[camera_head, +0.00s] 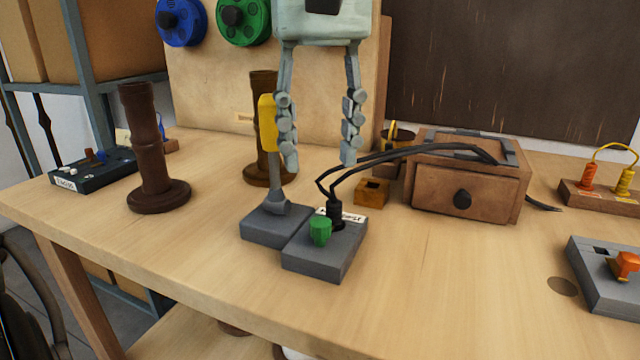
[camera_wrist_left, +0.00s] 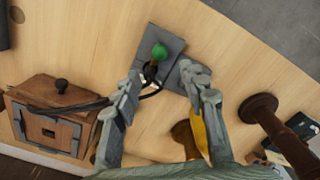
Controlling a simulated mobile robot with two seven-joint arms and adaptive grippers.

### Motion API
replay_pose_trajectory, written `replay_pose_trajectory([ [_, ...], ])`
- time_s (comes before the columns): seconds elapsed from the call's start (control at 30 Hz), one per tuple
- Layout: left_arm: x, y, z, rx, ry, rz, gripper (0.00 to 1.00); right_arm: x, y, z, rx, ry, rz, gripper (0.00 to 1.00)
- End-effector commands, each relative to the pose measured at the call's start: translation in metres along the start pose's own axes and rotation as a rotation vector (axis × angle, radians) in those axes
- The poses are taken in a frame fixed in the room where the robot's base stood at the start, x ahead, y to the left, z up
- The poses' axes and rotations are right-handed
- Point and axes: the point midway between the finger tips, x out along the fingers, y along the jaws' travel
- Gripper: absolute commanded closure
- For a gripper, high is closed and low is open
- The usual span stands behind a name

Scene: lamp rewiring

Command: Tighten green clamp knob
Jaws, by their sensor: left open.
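The green clamp knob (camera_head: 320,230) stands on a grey block (camera_head: 308,262) near the front middle of the bench. A black cable end (camera_head: 335,213) sits upright in the block just behind the knob. My left gripper (camera_head: 319,165) is open and empty, fingers pointing down, above and behind the knob. In the left wrist view, the green knob (camera_wrist_left: 159,51) shows just beyond the gap between the fingertips (camera_wrist_left: 162,70), apart from them. My right gripper is not in view.
A lever with a yellow handle (camera_head: 268,122) rises from the adjoining grey base, close beside my left finger. Brown turned posts (camera_head: 150,160) stand to the left. A wooden box (camera_head: 468,180) with black cables is behind right.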

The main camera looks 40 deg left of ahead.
Motion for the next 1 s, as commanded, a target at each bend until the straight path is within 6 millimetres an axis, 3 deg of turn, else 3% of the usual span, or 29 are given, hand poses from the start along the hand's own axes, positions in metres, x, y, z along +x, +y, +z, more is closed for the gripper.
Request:
replay_pose_trajectory([
  [0.1, -0.020, 0.000, 0.000, -0.001, 0.002, 0.002, 0.57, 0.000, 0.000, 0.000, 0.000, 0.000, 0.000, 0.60],
  [0.3, -0.035, 0.000, 0.000, 0.000, -0.001, 0.001, 0.57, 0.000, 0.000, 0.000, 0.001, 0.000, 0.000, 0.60],
  [1.0, -0.036, 0.000, 0.000, 0.001, -0.001, 0.000, 0.57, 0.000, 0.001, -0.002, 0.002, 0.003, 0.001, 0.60],
])
